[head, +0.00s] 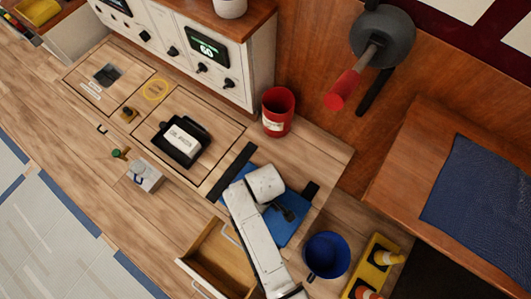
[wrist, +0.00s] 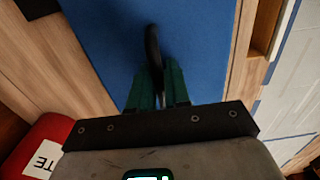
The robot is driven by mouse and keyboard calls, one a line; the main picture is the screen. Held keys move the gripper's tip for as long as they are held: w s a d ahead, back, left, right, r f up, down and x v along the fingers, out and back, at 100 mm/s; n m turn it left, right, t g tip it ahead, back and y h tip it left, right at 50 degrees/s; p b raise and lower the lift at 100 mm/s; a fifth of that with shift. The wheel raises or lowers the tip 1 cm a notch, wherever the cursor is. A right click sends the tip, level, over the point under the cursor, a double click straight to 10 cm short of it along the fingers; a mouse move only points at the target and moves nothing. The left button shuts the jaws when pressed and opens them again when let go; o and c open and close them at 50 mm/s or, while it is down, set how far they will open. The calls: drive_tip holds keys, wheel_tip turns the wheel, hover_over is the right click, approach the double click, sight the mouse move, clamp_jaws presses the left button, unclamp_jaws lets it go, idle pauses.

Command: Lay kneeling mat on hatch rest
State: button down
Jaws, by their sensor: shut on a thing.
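The blue kneeling mat (head: 291,233) is under my gripper at the front right of the wooden bench in the head view. It also fills the middle of the wrist view (wrist: 108,30). My gripper (wrist: 157,72) is shut on the mat's black loop handle (wrist: 153,42), between two green fingers. In the head view my gripper (head: 286,212) and white arm cover part of the mat. Black strips (head: 232,170) lie beside the mat on the bench. I cannot tell for sure which part is the hatch rest, or whether the mat touches the bench.
An open wooden drawer (head: 212,258) juts out in front. A red bin (head: 277,112) stands behind the mat. A dark blue cloth (head: 468,190) lies on the right cabinet.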

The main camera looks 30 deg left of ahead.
drive_tip(key=shift+f, duration=0.2)
drive_tip(key=shift+f, duration=0.1)
drive_tip(key=c, duration=1.1)
unclamp_jaws()
wheel_tip(320, 180, up, 12)
drive_tip(key=p, duration=0.3)
